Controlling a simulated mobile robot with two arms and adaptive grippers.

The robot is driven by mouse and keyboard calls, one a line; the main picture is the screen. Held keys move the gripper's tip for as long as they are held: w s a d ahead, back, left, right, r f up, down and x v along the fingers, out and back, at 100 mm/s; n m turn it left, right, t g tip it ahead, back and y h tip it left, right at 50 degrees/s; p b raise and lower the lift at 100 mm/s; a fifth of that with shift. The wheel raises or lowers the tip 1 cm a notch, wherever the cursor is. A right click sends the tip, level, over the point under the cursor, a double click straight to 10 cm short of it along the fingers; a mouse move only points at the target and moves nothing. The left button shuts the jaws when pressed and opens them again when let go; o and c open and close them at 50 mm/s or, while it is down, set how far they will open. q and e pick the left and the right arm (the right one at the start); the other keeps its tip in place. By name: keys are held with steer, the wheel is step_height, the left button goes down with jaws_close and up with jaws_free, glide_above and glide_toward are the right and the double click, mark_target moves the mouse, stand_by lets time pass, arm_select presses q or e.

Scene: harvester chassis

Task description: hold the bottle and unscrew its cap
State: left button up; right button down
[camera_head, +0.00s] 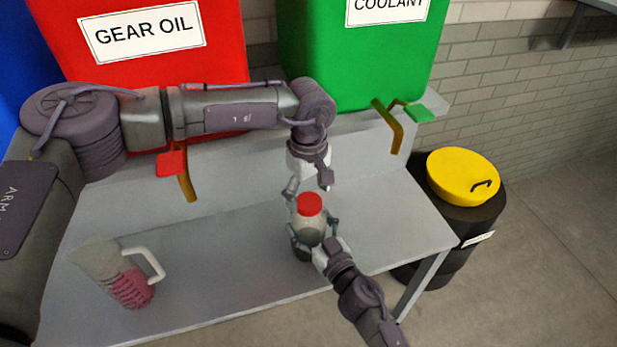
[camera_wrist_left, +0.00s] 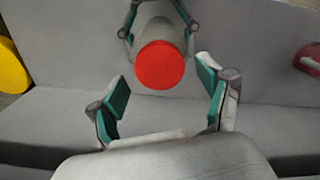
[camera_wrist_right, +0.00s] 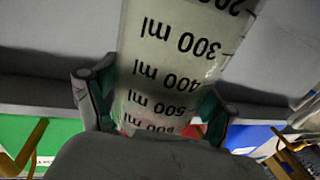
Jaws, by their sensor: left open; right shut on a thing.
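The bottle (camera_head: 308,233) is pale and translucent with a red cap (camera_head: 310,204) on top. It stands upright over the grey bench, and I cannot tell whether its base touches the bench. My right gripper (camera_head: 318,232) is shut on the bottle's body from the front. The right wrist view shows the bottle's ml scale (camera_wrist_right: 175,70) between the fingers (camera_wrist_right: 155,100). My left gripper (camera_head: 307,187) is open above the cap, pointing down. In the left wrist view the cap (camera_wrist_left: 160,65) lies just beyond the open fingers (camera_wrist_left: 163,95), apart from them.
A jug (camera_head: 122,272) with reddish contents stands at the bench's front left. Red GEAR OIL (camera_head: 150,60) and green COOLANT (camera_head: 355,55) tanks with taps stand behind. A black drum (camera_head: 470,220) with a yellow lid (camera_head: 462,176) is right of the bench (camera_head: 220,240).

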arm_select(q)
steer(key=shift+f, duration=1)
steer(key=shift+c, duration=0.2)
steer(key=c, duration=1.2)
steer(key=shift+o, duration=0.2)
steer(key=n, duration=0.5)
steer(key=shift+n, duration=0.4)
steer(key=n, duration=0.4)
steer(key=o, duration=1.3)
